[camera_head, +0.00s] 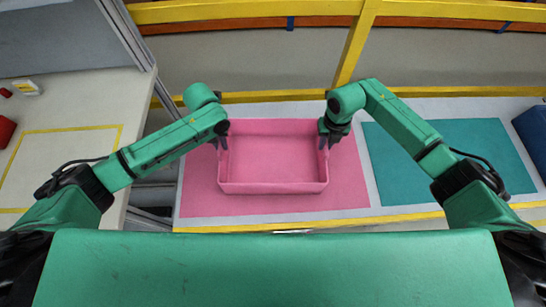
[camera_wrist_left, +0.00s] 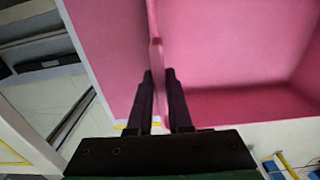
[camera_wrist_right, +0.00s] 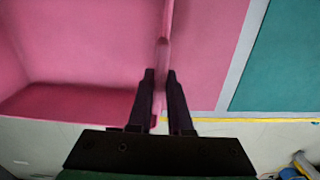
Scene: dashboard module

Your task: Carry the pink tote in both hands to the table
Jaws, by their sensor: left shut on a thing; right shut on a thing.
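The pink tote (camera_head: 272,187) is an empty open box over a pink mat (camera_head: 350,190) in the head view. I cannot tell whether it rests on the mat or hangs just above it. My left gripper (camera_head: 220,143) is shut on the tote's left wall; the left wrist view shows the wall (camera_wrist_left: 155,60) between its fingers (camera_wrist_left: 160,95). My right gripper (camera_head: 325,140) is shut on the tote's right wall; the right wrist view shows that wall (camera_wrist_right: 163,60) between its fingers (camera_wrist_right: 160,95). The tote looks level.
A teal mat (camera_head: 450,155) lies to the right, with a dark blue bin (camera_head: 535,135) at the far right edge. A pale table (camera_head: 75,110) with a yellow outlined square stands at the left. A yellow rail frame (camera_head: 355,50) runs behind.

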